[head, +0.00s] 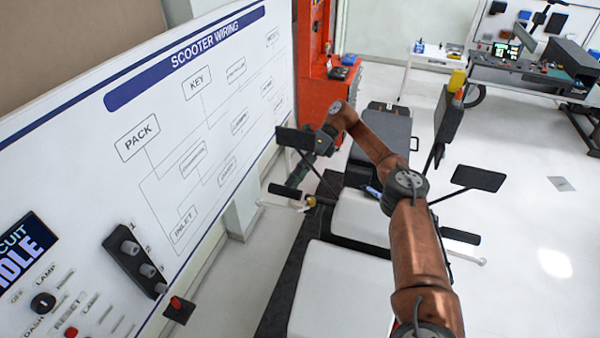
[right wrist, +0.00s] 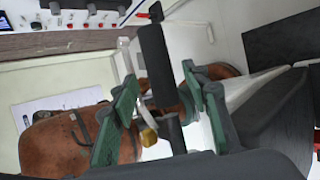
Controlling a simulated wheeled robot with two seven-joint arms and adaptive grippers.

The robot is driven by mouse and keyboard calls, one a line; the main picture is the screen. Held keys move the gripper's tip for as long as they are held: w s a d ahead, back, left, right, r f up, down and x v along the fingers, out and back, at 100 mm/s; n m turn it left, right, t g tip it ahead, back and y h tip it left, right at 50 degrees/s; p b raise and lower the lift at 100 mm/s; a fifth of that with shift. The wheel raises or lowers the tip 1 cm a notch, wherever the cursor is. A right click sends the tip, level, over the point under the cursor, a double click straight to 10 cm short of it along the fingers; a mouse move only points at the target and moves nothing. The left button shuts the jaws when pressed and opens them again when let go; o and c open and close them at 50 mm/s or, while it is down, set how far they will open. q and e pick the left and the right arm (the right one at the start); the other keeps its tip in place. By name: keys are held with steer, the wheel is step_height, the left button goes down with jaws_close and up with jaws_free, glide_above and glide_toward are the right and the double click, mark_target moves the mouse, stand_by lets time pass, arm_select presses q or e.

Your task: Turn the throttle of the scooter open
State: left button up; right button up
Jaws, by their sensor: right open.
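The scooter (head: 345,285) has a pale body and a dark seat. A black handlebar grip (head: 285,190) sticks out at its left in the head view, beside a pale lever and a small brass-coloured part. The other black grip (head: 460,236) is at the right. My right gripper (head: 303,170) is open, just above the left-hand grip. In the right wrist view, the green fingers (right wrist: 160,84) stand apart on either side of the black grip (right wrist: 154,50). I cannot tell whether they touch it. My left gripper is not in view.
Mirrors (head: 478,178) stick up beside the handlebar. A wiring board (head: 150,140) with knobs stands close at the left. A red tool cabinet (head: 318,70) is behind, and a workbench (head: 515,68) is at the back right.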

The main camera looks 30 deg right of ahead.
steer(key=v, duration=0.5)
steer(key=shift+s+a, duration=0.1)
steer(key=shift+r, duration=0.1)
stand_by(0.5)
